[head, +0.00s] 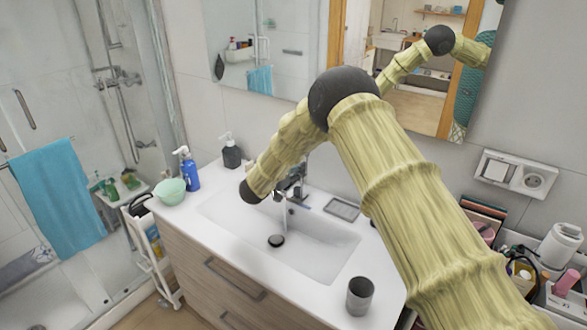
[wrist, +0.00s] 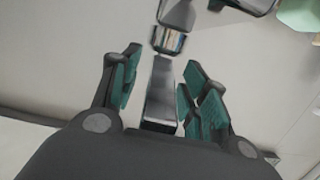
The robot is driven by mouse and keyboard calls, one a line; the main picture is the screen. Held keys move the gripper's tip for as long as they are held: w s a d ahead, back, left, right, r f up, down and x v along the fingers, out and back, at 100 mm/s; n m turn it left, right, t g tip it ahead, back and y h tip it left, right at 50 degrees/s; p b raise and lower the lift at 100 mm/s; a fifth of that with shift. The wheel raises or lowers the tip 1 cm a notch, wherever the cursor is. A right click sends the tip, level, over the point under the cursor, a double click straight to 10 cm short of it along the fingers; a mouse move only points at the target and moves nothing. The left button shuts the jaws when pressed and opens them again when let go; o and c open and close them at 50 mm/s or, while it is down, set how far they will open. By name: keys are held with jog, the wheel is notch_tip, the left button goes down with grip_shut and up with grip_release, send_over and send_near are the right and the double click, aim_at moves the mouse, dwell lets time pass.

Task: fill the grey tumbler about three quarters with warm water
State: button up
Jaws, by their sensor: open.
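The grey tumbler (head: 360,296) stands upright on the white counter at the front right of the basin, apart from my gripper. Its inside is too small to tell whether it holds water. The chrome faucet (head: 295,186) rises at the back of the basin, partly behind my arm. In the wrist view my gripper (wrist: 163,78) is open, with teal pads on either side of a long dark grey faucet part (wrist: 161,95), apparently the lever. I cannot tell whether the pads touch it. In the head view my arm mostly hides the gripper.
The white basin (head: 325,250) has a dark round drain plug (head: 276,241). A mint bowl (head: 170,191), blue pump bottle (head: 188,170) and dark dispenser (head: 231,153) stand at the left. A small soap tray (head: 342,209) lies behind the basin. A crowded cart is at the right.

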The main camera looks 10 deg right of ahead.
jog(key=v, duration=1.1)
jog(key=shift+s+a, duration=0.25)
jog(key=shift+s, duration=0.05)
